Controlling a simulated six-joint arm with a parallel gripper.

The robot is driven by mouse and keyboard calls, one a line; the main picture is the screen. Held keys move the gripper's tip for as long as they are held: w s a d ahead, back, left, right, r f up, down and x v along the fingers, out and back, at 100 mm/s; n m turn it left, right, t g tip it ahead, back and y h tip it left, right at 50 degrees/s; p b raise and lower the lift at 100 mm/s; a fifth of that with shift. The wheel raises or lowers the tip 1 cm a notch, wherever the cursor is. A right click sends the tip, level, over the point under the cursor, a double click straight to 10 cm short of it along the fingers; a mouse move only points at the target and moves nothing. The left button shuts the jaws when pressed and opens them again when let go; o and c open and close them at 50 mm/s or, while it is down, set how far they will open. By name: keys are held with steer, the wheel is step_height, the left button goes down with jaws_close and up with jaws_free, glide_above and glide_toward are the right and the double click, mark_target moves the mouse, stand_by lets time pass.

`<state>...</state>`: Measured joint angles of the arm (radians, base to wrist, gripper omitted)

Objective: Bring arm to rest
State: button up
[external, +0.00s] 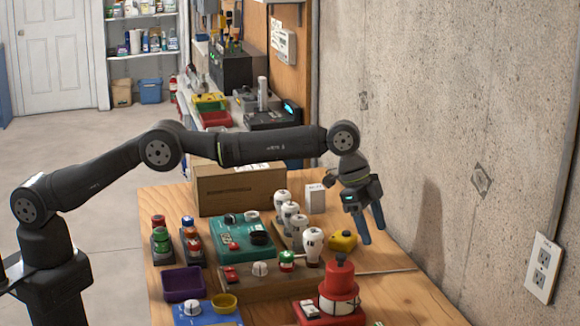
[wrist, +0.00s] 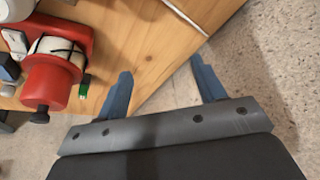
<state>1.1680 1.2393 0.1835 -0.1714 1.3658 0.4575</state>
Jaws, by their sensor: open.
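My gripper (external: 372,226) hangs from my outstretched arm near the right edge of the wooden table (external: 410,290), beside the concrete wall. Its two blue fingers also show in the wrist view (wrist: 162,88), spread apart with nothing between them. In the wrist view the fingers are over the table's edge and the floor. The yellow block (external: 343,240) lies on the table to the left of the gripper in the external view, apart from it.
A red device (external: 340,290) stands at the table's front; it also shows in the wrist view (wrist: 52,80). White-topped knobs (external: 313,245), a teal box (external: 232,245), a purple tray (external: 183,270) and a cardboard box (external: 240,190) crowd the table. The concrete wall (external: 450,100) is close on the right.

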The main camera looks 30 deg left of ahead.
steer(key=shift+n, duration=0.3)
steer(key=f, duration=0.3)
steer(key=s+d+f, duration=0.1)
steer(key=f, duration=0.5)
steer(key=shift+s+d+f, duration=0.2)
steer(key=shift+s+f, duration=0.1)
steer(key=shift+s, duration=0.05)
steer(key=shift+c, duration=1.1)
